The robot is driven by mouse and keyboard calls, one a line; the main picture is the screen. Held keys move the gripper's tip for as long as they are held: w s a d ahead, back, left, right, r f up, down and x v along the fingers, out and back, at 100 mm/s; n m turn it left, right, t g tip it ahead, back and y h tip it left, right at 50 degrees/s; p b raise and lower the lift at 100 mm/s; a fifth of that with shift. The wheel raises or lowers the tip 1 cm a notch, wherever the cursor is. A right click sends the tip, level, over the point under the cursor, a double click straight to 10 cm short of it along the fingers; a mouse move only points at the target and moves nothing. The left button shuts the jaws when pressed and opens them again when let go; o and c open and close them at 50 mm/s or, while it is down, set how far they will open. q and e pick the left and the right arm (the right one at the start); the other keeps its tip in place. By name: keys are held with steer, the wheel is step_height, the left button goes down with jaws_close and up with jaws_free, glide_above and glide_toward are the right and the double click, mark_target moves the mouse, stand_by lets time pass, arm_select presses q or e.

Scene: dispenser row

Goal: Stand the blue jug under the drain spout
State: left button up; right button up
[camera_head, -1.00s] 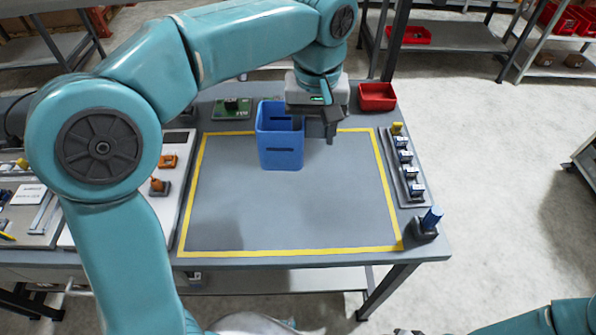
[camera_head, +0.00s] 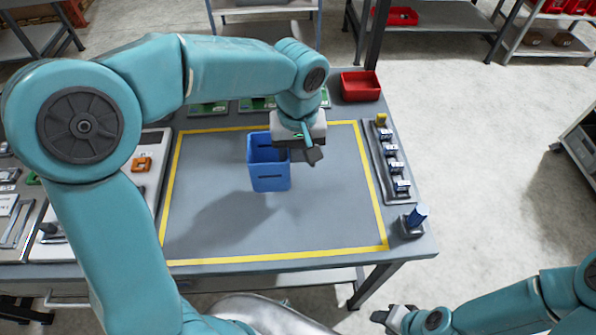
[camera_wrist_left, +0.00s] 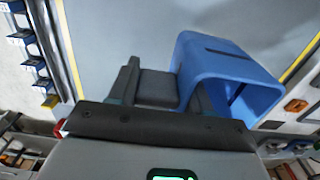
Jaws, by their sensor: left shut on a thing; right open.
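The blue jug (camera_head: 270,178) is a square, open-topped box with slots in its sides, upright over the grey mat inside the yellow border. My left gripper (camera_head: 308,155) is at its right side, shut on it near the rim. The left wrist view shows the jug (camera_wrist_left: 215,58) beside the dark fingers (camera_wrist_left: 168,90); the exact grip spot is hidden. I cannot tell whether its base touches the mat. My right gripper (camera_head: 385,318) is open and empty at the bottom, off the table's front edge. No drain spout can be made out.
A rack of small blue-and-white parts (camera_head: 392,160) lines the right side of the table. A blue cylinder on a dark base (camera_head: 413,221) stands at the front right corner. A red bin (camera_head: 360,86) is at the back right. The mat's front half is clear.

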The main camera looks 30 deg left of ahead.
arm_select(q)
steer(key=shift+s+f, duration=0.15)
steer(key=shift+f, duration=3.2)
steer(key=shift+f, duration=0.15)
steer(key=o, duration=1.3)
steer(key=shift+c, duration=0.2)
